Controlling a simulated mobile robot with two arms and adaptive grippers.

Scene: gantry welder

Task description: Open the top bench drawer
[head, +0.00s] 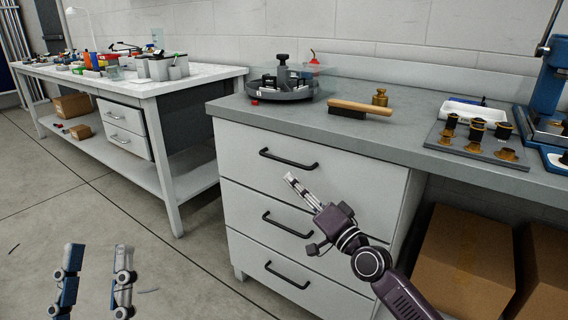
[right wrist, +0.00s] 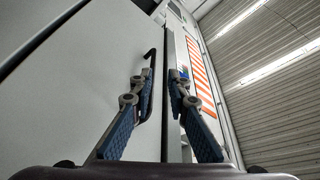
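The top bench drawer (head: 250,150) is the uppermost of three pale grey drawers under the grey bench. It looks shut, its front level with those below. Its black bar handle (head: 288,163) lies across its front. My right gripper (head: 290,178) is in front of the drawer, just below the handle in the head view. In the right wrist view its fingers (right wrist: 162,76) are apart with nothing held. The black handle (right wrist: 153,56) shows beside and partly behind the left-hand finger; I cannot tell if they touch. My left gripper (head: 97,248) is open and empty, low at the left.
The bench top (head: 340,132) carries a round dark fixture (head: 283,88), a wooden brush (head: 360,107), a brass weight (head: 380,97) and a tray of brass parts (head: 470,145). Cardboard boxes (head: 465,255) stand below at right. A cluttered white table (head: 160,88) is at left. Floor between is clear.

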